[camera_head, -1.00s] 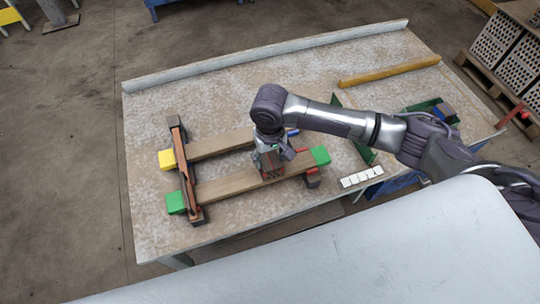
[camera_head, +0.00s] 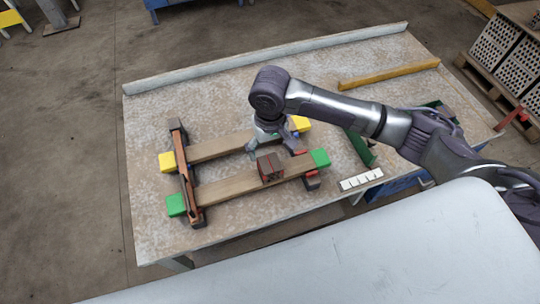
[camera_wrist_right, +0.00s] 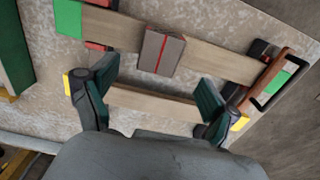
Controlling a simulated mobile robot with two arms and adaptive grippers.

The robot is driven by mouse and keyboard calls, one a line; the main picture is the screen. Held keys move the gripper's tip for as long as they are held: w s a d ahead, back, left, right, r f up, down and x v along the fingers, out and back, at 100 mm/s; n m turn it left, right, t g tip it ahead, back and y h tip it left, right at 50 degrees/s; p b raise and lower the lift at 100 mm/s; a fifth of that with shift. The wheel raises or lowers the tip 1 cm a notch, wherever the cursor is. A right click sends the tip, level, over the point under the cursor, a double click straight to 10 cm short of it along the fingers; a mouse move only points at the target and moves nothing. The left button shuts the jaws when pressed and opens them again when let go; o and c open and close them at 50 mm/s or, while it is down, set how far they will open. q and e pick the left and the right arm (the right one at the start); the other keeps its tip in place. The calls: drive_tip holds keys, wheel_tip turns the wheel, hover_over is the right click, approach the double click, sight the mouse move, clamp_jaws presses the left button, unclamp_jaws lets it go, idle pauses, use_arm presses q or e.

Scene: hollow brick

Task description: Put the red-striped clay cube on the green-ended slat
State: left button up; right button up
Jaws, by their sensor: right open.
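The red-striped clay cube (camera_head: 270,167) rests on the green-ended slat (camera_head: 232,186), nearer its right end. In the right wrist view the cube (camera_wrist_right: 161,52) sits on top of the slat (camera_wrist_right: 218,62), with a red stripe across its upper face. My right gripper (camera_head: 270,146) is open and empty, apart from the cube and just behind it, over the yellow-ended slat (camera_head: 215,147). In the right wrist view its fingers (camera_wrist_right: 150,95) are spread wide over that slat. My left gripper is not in view.
Dark and red supports lie under the right ends. A white marked strip (camera_head: 361,179), a green angle piece (camera_head: 360,147) and a yellow bar (camera_head: 389,73) lie to the right.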

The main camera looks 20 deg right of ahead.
sight(270, 164)
wheel_tip(270, 164, up, 6)
drive_tip(key=shift+r, duration=0.25)
idle(0.5)
drive_tip(key=s+a+f+n+t+y, duration=0.2)
drive_tip(key=s+a+f+n+y, duration=0.15)
drive_tip(key=s+a+f, duration=0.35)
drive_tip(key=s+d+f+m+t+h, duration=0.1)
drive_tip(key=s+d+f+m+h, duration=0.15)
drive_tip(key=s+d, duration=1.15)
wheel_tip(270, 164, down, 24)
drive_tip(key=s+d+f+n+g+h, duration=0.1)
drive_tip(key=s+d+f+g, duration=0.1)
drive_tip(key=s+f, duration=1.4)
wheel_tip(270, 164, down, 2)
drive_tip(key=shift+s+d, duration=0.3)
drive_tip(key=shift+d, duration=0.3)
